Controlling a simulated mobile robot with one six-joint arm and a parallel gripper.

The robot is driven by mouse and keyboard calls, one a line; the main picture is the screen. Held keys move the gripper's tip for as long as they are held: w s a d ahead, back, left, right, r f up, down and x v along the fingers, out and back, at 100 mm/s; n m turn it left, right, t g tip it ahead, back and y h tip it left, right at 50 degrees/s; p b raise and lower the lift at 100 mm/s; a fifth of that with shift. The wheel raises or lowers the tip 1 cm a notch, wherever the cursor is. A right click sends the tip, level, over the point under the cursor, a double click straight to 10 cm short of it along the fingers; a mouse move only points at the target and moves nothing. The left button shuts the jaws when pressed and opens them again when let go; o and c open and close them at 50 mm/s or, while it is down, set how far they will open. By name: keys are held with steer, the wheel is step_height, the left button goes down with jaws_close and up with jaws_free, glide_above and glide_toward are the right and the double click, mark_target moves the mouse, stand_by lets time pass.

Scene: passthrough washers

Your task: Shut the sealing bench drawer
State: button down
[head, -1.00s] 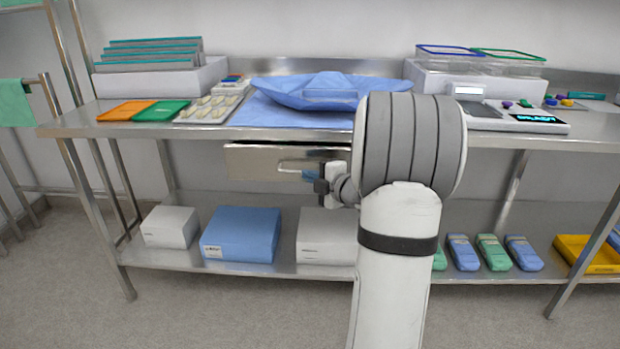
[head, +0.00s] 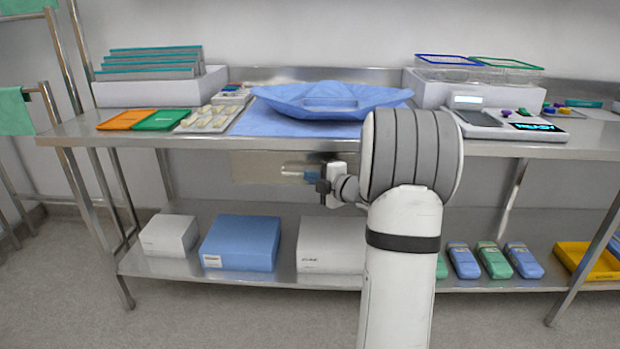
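The sealing bench drawer (head: 255,168) is under the bench top, left of my arm. Its metal front sits close below the bench's front edge, and no open inside shows above it. I cannot tell whether a small gap is left. Its pale bar handle (head: 292,170) is on the front. My gripper (head: 312,176) is at the right end of the handle, with a blue part by its tip. Whether it touches the front is unclear. Its fingers are too small and partly hidden to tell open from shut. My arm hides the drawer's right part.
The steel bench top (head: 330,143) carries a blue wrapped bundle (head: 330,100), trays and a scale (head: 475,113). The lower shelf (head: 290,280) holds a blue box (head: 240,243), white boxes and a yellow tray (head: 585,262). The floor in front is clear.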

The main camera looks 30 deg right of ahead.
steer(key=s+r+p, duration=0.2)
steer(key=s, duration=1.1)
steer(key=a+r+m+g+h+p, duration=0.35)
steer(key=r+m+h+p, duration=0.35)
steer(key=r+m+p, duration=0.45)
steer(key=s+a+r+m+g+y+p, duration=0.1)
steer(key=s+a+r+m+g+p, duration=0.3)
steer(key=s+a+p, duration=0.3)
steer(key=s+a+r+m+g+y+p, duration=0.1)
steer(key=s+a+r+m+g+p, duration=0.3)
steer(key=s+a+p, duration=0.3)
steer(key=s+a+r+g, duration=0.1)
steer(key=s+a, duration=0.3)
steer(key=s, duration=0.4)
steer(key=shift+a+r+g+y, duration=0.2)
steer(key=shift+g+y, duration=0.15)
steer(key=shift+y, duration=0.05)
